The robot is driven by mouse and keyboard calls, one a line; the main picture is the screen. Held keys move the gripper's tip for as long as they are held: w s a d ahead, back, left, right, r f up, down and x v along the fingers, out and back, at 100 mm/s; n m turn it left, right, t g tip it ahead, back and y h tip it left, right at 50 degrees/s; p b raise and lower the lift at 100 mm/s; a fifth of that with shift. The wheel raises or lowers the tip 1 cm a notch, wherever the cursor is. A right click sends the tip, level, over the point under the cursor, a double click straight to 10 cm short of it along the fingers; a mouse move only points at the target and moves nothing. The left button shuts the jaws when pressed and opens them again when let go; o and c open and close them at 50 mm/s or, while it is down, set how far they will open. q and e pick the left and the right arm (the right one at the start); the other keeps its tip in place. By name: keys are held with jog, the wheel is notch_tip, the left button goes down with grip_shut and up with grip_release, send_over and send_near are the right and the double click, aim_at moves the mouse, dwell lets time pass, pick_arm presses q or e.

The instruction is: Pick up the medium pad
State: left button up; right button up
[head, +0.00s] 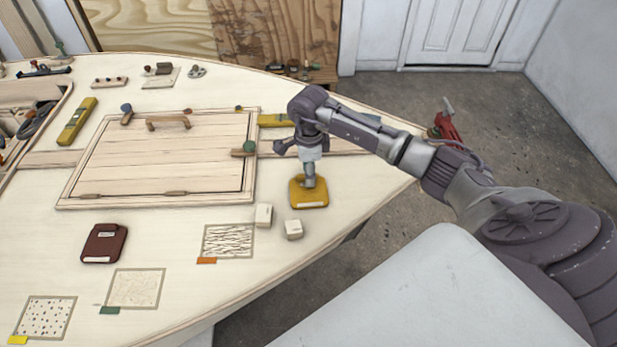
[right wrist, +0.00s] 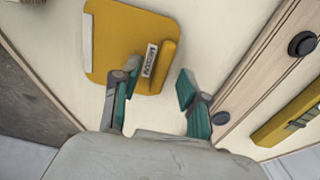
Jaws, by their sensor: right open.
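The yellow pad (head: 312,198), which I take for the medium pad, lies on the pale plywood deck near its right edge. It also shows in the right wrist view (right wrist: 112,42), with a raised grip bar (right wrist: 166,62) and a small printed label too blurred to read surely. My right gripper (head: 309,184) is over the pad, pointing down, and hides part of it. In the right wrist view my right gripper (right wrist: 156,82) is open, its green-lined fingers apart near the bar's end, with nothing held. My left gripper is not in view.
Two cream blocks (head: 293,229) (head: 264,215) stand close by the yellow pad. A dark red pad (head: 104,243) lies at left. Textured squares with coloured tags, such as this one (head: 229,241), mark the front. A framed hatch (head: 165,155) with a wooden handle fills the middle.

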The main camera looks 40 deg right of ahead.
jog(key=shift+f, duration=0.1)
jog(key=shift+c, duration=0.4)
grip_shut()
